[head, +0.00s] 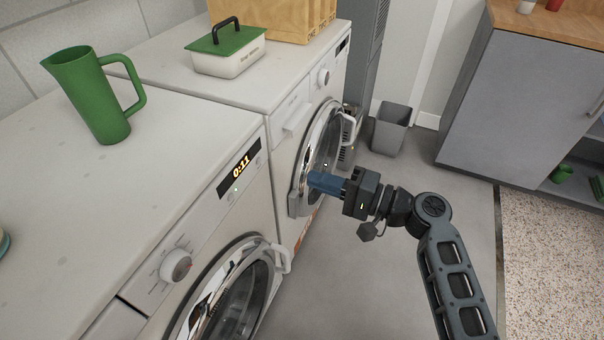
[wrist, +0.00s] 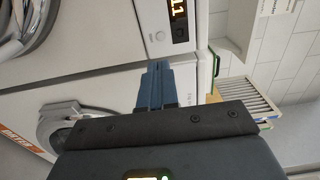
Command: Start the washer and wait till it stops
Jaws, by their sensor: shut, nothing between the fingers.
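Two white front-loading machines stand side by side in the head view; I cannot tell for sure which is the washer. The nearer machine (head: 205,228) has a lit display (head: 240,168) reading 0:11, a small green light below it, and a dial (head: 175,265). Its round door (head: 240,290) looks closed. The display also shows in the wrist view (wrist: 178,18). The farther machine (head: 285,125) has a dial (head: 323,76), a dark display and a round door (head: 318,160). My gripper (head: 312,181) is shut and empty, in front of the farther machine's door; it shows in the wrist view (wrist: 158,68).
A green pitcher (head: 90,95) stands on the nearer machine. A green-lidded container (head: 228,50) and a wooden crate (head: 280,18) stand on the farther one. A grey bin (head: 392,128) and a grey cabinet (head: 515,105) are behind. The floor (head: 375,290) beside the machines is clear.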

